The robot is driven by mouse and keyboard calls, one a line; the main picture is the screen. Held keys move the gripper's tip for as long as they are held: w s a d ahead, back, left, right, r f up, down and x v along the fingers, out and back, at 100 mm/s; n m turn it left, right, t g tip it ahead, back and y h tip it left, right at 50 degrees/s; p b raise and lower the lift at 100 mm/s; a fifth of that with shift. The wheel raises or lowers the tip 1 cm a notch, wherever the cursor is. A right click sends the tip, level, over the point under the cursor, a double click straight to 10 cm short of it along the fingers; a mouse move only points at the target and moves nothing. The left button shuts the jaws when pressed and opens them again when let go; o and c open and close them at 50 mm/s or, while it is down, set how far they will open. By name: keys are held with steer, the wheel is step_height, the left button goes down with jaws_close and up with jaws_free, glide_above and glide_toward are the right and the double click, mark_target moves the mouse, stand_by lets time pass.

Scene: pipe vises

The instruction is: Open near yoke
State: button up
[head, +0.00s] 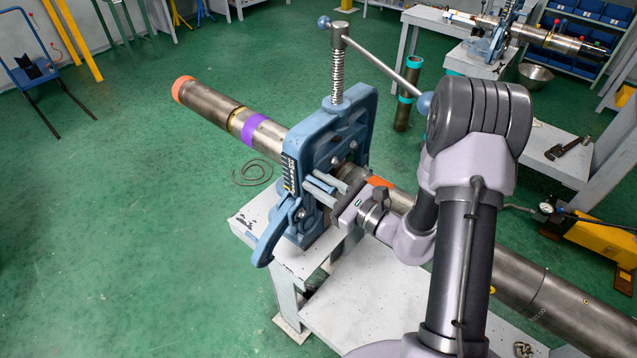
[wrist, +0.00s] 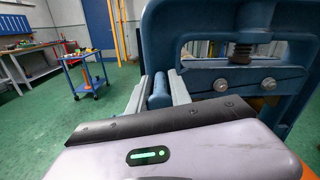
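The near vise has a blue yoke (head: 343,130) standing upright over a steel pipe (head: 215,103), with a threaded screw (head: 338,75) and a long ball-ended handle (head: 375,62) on top. A blue hooked lever (head: 268,240) hangs at its lower left side. My gripper (head: 312,187) is at the yoke's near side, pointing left. In the wrist view, its two grey fingers (wrist: 158,95) are apart, one on each side of a rounded blue part (wrist: 160,90). Whether they press on it is unclear. The yoke (wrist: 215,20) rises close on the right there.
The vise stands on a white bench (head: 265,228). The pipe continues right under my arm (head: 520,285). Another vise (head: 490,40) with a pipe stands at the back right. A blue cart (wrist: 88,75) is far off. Green floor left of the bench is mostly clear.

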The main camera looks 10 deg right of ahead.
jaws_close()
stand_by(1.2)
